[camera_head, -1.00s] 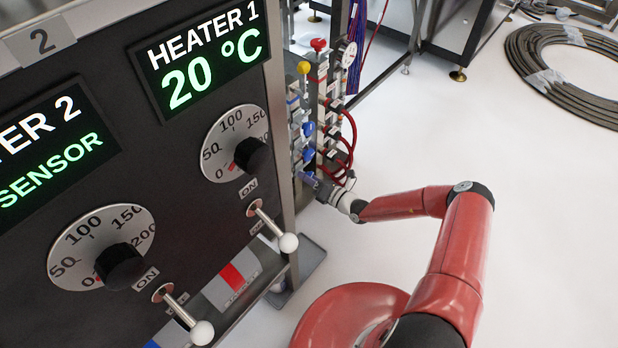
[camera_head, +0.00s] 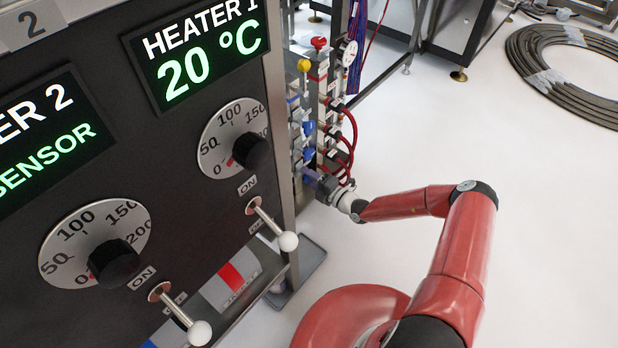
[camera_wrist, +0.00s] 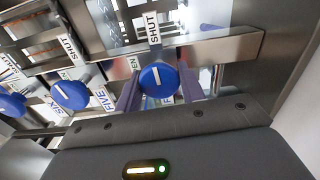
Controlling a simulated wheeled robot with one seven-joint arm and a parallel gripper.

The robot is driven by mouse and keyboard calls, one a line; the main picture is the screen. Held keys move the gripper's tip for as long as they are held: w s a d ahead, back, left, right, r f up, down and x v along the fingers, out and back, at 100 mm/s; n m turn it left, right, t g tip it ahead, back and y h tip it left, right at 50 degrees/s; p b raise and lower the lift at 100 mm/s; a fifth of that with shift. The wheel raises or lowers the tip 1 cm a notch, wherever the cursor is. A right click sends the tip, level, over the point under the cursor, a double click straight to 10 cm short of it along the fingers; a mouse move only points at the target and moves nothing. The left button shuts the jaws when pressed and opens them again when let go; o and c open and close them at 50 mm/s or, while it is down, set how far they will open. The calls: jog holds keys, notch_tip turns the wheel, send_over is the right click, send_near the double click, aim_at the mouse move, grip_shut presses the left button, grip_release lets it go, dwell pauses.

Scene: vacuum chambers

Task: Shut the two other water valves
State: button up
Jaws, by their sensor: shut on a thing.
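In the wrist view, a round blue valve knob (camera_wrist: 158,79) sits between the two purple-grey fingers of my gripper (camera_wrist: 159,86), which is shut on it. The knob's white line points up toward a SHUT label (camera_wrist: 153,28). To its left is a second blue knob (camera_wrist: 70,95), its line slanted up and left, with a SIX label beside it. A third blue knob (camera_wrist: 11,103) is at the left edge. A FIVE label stands between the held knob and the second one. In the head view, my gripper (camera_head: 322,184) is low on the valve rack, below two blue valves (camera_head: 308,128) (camera_head: 308,155).
The heater panel (camera_head: 110,170) fills the left, with two switch levers (camera_head: 272,226) (camera_head: 181,315) sticking out. Red hoses (camera_head: 350,140) loop close above my gripper. A yellow knob (camera_head: 304,66) and a red knob (camera_head: 318,43) top the rack. Open floor lies to the right.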

dwell(0.3)
jog(key=o, duration=1)
jog(key=p+v, duration=0.1)
jog(key=v, duration=0.6)
jog(key=shift+s+d, duration=0.25)
jog(key=shift+d, duration=0.1)
